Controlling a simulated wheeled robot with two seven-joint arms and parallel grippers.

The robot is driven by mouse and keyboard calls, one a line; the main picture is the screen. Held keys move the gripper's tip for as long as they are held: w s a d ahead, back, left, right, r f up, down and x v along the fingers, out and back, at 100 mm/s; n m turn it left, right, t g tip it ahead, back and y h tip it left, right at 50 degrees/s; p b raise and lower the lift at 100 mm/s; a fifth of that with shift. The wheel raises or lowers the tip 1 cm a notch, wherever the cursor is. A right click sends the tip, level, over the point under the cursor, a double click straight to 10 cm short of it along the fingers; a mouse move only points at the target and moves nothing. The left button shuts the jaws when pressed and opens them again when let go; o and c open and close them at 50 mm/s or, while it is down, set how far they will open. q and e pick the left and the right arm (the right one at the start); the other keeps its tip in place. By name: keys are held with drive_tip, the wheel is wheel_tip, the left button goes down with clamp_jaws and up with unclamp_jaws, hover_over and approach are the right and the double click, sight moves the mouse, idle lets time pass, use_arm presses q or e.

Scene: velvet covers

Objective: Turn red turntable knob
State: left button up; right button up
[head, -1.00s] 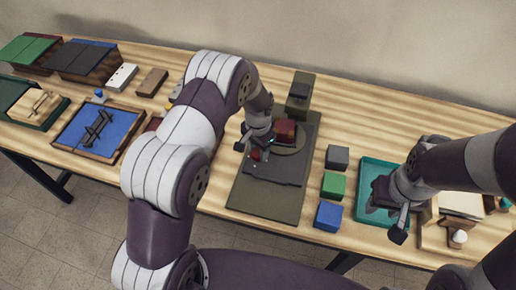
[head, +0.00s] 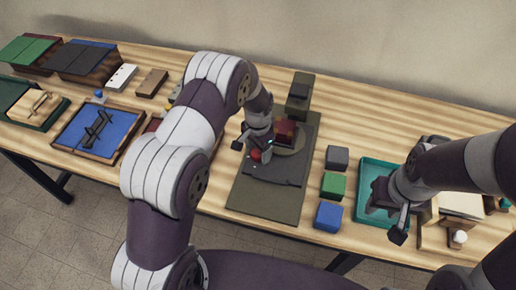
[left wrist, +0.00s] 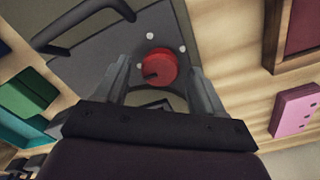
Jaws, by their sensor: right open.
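The red round knob (left wrist: 161,66) shows in the left wrist view on a dark grey panel with small white dots near it. It has a dark notch at its lower left. In the head view the red knob (head: 256,155) is partly hidden by my left gripper (head: 253,149). The fingers of my left gripper (left wrist: 162,88) stand apart on either side of the knob, with gaps. A dark red block (head: 286,129) sits on the round turntable (head: 295,147) behind the gripper. My right gripper (head: 386,216) is open and empty over the teal tray.
Grey, green and blue blocks (head: 329,216) stand in a column right of the turntable mat (head: 240,195). The teal tray (head: 366,178) lies further right. A blue tray (head: 83,122) and dark-lidded boxes (head: 86,60) are at the left. A pink block (left wrist: 293,109) shows in the wrist view.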

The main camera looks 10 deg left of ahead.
sight(258, 152)
use_arm(q)
drive_tip(key=shift+r, duration=0.1)
wheel_tip(258, 152, up, 12)
drive_tip(key=b, duration=0.1)
drive_tip(key=shift+r+b, duration=0.25)
drive_tip(key=shift+b, duration=0.15)
